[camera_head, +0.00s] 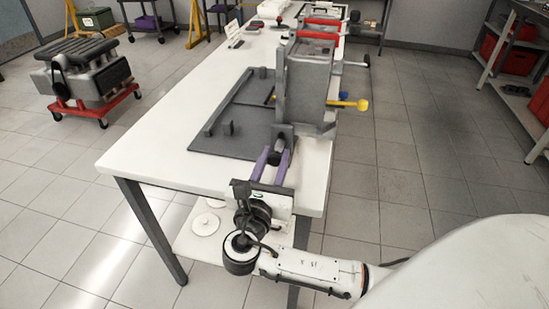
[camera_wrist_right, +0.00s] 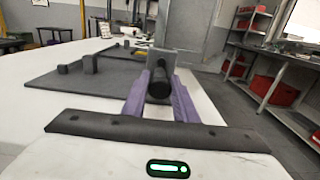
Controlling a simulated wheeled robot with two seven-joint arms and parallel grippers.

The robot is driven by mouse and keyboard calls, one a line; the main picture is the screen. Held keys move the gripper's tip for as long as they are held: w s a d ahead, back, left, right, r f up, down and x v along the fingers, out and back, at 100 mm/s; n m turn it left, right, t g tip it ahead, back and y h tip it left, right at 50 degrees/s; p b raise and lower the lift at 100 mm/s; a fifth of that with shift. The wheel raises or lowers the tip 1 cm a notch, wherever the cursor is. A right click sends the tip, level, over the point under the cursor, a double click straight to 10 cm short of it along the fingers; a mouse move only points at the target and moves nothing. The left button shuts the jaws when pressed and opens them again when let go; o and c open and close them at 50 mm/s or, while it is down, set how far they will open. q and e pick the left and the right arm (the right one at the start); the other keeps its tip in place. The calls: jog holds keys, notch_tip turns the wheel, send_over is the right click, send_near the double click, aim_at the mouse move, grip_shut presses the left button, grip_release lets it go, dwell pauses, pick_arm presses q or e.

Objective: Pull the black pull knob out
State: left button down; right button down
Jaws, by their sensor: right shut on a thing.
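The black pull knob (camera_wrist_right: 158,85) is a dark cylinder on the near face of a grey block, and it points toward me in the right wrist view. In the head view the knob (camera_head: 281,154) shows between the purple fingers of my right gripper (camera_head: 273,158). In the right wrist view the right gripper (camera_wrist_right: 159,88) has one finger on each side of the knob, and it is shut on it. The knob lies at the near end of the grey fixture (camera_head: 308,88). My left gripper is not in view.
The fixture and a dark grey base plate (camera_head: 225,143) stand on a long white table (camera_head: 150,160). A yellow knob (camera_head: 362,105) sticks out at the fixture's right. An engine on a red dolly (camera_head: 95,108) stands on the floor at left. Shelves with red bins (camera_head: 519,60) are at right.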

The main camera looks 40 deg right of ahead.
jog(key=shift+s+a+r+p, duration=0.2)
jog(key=shift+s+a+p, duration=0.2)
jog(key=shift+p, duration=0.45)
jog(key=shift+s+a+p, duration=0.15)
jog(key=shift+a+p, duration=0.15)
jog(key=shift+p, duration=0.1)
jog(key=shift+a+f, duration=0.1)
jog(key=shift+f, duration=0.2)
jog(key=c, duration=1.8)
grip_release()
jog(key=o, duration=0.4)
jog(key=shift+s+r, duration=0.1)
jog(key=shift+s, duration=0.05)
jog(key=shift+c, duration=0.2)
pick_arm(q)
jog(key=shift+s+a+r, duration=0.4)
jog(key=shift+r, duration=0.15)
pick_arm(e)
jog(key=shift+a, duration=0.1)
